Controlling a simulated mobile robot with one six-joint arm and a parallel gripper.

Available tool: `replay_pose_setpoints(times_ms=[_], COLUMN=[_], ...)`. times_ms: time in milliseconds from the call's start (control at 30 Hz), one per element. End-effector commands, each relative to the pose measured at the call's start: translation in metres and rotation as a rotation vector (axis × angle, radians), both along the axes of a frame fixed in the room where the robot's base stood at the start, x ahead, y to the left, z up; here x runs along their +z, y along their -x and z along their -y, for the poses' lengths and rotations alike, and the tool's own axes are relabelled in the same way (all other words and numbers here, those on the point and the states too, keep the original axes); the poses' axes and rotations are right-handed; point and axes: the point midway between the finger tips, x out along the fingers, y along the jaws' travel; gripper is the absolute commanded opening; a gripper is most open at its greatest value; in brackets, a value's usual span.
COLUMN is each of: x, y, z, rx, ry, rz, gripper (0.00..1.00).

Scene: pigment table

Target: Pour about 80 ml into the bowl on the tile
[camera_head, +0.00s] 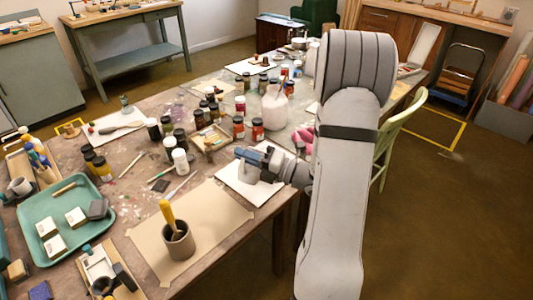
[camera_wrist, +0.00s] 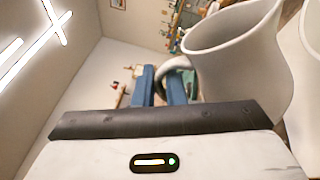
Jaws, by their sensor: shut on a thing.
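My gripper (camera_head: 258,158) is at the right side of the table, above a white tile (camera_head: 262,191). In the wrist view its blue fingers (camera_wrist: 160,88) are shut on the curved handle of a white jug (camera_wrist: 238,52). The jug looks tilted in that view; its contents are not visible. A second pale object (camera_wrist: 309,45), possibly the bowl, is cut off at the right edge beside the jug. In the head view my gripper and arm hide much of the jug and bowl, and I cannot tell whether anything is flowing.
A cup (camera_head: 178,243) with a yellow-handled tool stands on brown paper (camera_head: 211,222) in front. A teal tray (camera_head: 46,251) lies at left. Several paint jars (camera_head: 181,161) and a large pale jar (camera_head: 274,111) stand behind my gripper. A green chair (camera_head: 403,125) is at right.

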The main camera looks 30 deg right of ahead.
Motion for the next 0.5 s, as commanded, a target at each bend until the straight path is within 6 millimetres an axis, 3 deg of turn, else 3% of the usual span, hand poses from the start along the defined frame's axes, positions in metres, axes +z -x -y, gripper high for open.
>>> replay_pose_setpoints(times_ms=[100, 500], x=[0.0101, 0.0031], y=[-0.0036, -0.0078], z=[0.0052, 0.0109], rx=[-0.001, 0.001], ry=[-0.058, -0.159], rz=[-0.039, -0.111], gripper=[0.00, 0.00])
